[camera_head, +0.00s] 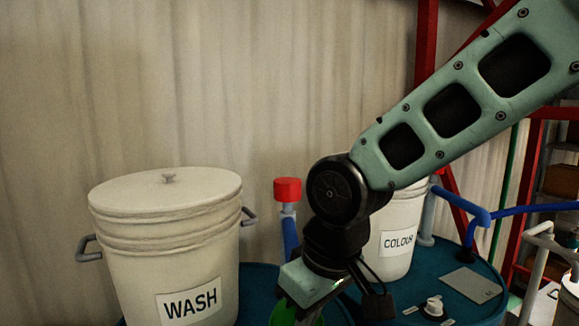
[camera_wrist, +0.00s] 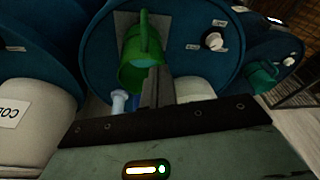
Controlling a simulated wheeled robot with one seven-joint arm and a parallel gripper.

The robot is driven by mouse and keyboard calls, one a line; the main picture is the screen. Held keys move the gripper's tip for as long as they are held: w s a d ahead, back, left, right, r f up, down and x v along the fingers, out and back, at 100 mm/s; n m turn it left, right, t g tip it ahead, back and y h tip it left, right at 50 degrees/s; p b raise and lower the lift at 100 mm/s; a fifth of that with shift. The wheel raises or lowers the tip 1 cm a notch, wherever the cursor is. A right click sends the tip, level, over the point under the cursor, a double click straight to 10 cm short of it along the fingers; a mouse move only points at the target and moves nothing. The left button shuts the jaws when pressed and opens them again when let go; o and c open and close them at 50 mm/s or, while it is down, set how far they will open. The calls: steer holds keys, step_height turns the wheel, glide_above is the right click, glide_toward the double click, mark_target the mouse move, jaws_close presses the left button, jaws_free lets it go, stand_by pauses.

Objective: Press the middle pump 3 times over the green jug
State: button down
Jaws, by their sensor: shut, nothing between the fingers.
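A pump with a red top (camera_head: 288,190) and a blue stem stands between the two white buckets in the head view. My gripper (camera_head: 303,296) points down just right of it, and its tips are cut off by the frame. Part of the green jug (camera_head: 310,317) shows below my gripper. In the wrist view the green jug (camera_wrist: 132,68) sits on a blue drum top, with my shut, empty gripper (camera_wrist: 152,88) in front of it. A pale blue pump part (camera_wrist: 118,102) shows left of the fingers. I cannot tell which pump it belongs to.
A lidded WASH bucket (camera_head: 165,250) stands at left and a COLOUR bucket (camera_head: 400,232) behind my arm. A blue pump (camera_head: 455,202) stands at right. The blue drum top (camera_head: 400,292) carries a white cap (camera_head: 433,306). Another green item (camera_wrist: 262,76) sits at right in the wrist view.

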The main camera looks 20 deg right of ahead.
steer(key=w+r+t, duration=0.1)
steer(key=w+r, duration=0.2)
steer(key=w, duration=0.1)
steer(key=w+d+r+m+t+p, duration=0.1)
steer(key=w+r, duration=0.3)
steer(key=w+d+r+m+t, duration=0.1)
steer(key=w+r, duration=0.3)
steer(key=shift+w+d, duration=0.1)
steer(key=shift+w, duration=0.3)
steer(key=w+d+r+m+t+p, duration=0.1)
steer(key=w+d+r+m+t, duration=0.1)
steer(key=w+d+r, duration=0.3)
steer(key=w+r+t, duration=0.1)
steer(key=w+r, duration=0.3)
steer(key=r, duration=0.4)
steer(key=shift+w+r+t+h, duration=0.3)
steer(key=shift+w+r+t, duration=0.1)
steer(key=shift+d, duration=0.1)
steer(key=p, duration=0.4)
glide_above(285, 179)
steer(key=s, duration=0.3)
steer(key=f, duration=0.6)
steer(key=shift+s+d+f, duration=0.1)
steer(key=shift+d+f, duration=0.15)
steer(key=shift+d, duration=0.1)
steer(key=f, duration=0.3)
steer(key=shift+w+f, duration=0.2)
steer(key=shift+w, duration=0.05)
steer(key=shift+a+f, duration=0.1)
steer(key=shift+f, duration=0.6)
